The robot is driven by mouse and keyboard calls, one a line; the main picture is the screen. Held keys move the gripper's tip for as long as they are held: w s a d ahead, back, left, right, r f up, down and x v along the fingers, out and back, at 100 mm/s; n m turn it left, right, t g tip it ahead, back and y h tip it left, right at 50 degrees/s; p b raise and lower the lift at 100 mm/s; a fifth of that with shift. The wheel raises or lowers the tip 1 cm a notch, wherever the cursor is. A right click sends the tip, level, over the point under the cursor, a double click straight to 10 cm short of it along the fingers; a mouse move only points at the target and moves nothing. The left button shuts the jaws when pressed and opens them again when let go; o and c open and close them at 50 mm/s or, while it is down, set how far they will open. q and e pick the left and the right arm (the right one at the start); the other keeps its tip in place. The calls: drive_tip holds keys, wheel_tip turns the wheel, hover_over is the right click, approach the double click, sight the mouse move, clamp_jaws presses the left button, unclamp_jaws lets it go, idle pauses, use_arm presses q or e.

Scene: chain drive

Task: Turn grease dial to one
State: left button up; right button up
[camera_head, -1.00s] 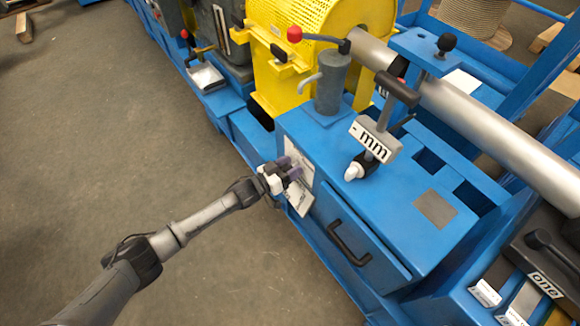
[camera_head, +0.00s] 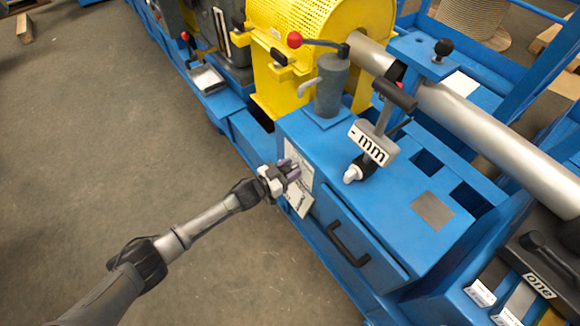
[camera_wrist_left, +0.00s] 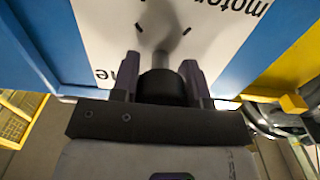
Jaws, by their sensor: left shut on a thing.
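The grease dial, a dark knob (camera_wrist_left: 160,86) with a grey shaft, sits on a white label plate (camera_wrist_left: 105,25) in the left wrist view. Dark ticks and partly cut-off lettering show on the plate. My left gripper (camera_wrist_left: 160,76) is shut on the knob, one finger on each side. In the head view my left gripper (camera_head: 284,172) is at the white plate (camera_head: 301,163) on the blue cabinet's side. The gripper hides the knob there, and the dial's setting cannot be read. My right gripper is not in view.
The blue cabinet (camera_head: 400,240) carries a lever with a "- mm" sign (camera_head: 374,143) and has a black handle (camera_head: 347,243) on its side. A yellow guard (camera_head: 290,30) and a long grey roller (camera_head: 490,130) stand behind.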

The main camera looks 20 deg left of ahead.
use_arm(q)
drive_tip(key=m+p, duration=0.1)
drive_tip(key=m, duration=0.9)
drive_tip(key=shift+m, duration=0.4)
idle(0.4)
drive_tip(key=o, duration=0.9)
drive_tip(key=shift+o, duration=0.2)
